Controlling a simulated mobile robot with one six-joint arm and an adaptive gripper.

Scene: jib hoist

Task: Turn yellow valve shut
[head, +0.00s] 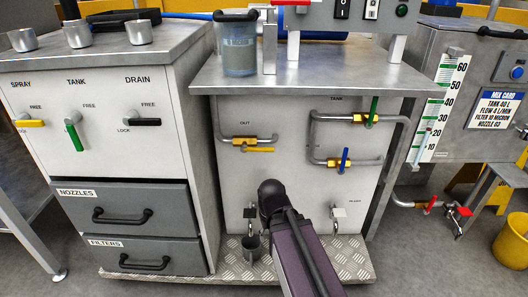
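A yellow valve handle (259,150) lies level just under a brass valve body (243,140) on the pipe marked OUT, on the grey front panel. The handle runs along the pipe. Another yellow handle (31,123) lies level under the SPRAY label on the left cabinet, between LOCK and FREE marks. My purple arm rises from the bottom of the picture to a dark rounded joint, below the yellow valve handle and apart from it in the picture.
Right of the OUT pipe, a green handle (373,110) and a blue handle (345,158) stand upright across their pipes. Two small taps hang below. A grey cup (252,246) is beside my arm. The steel counter (330,75) overhangs the panel. A yellow bucket (511,241) stands far right.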

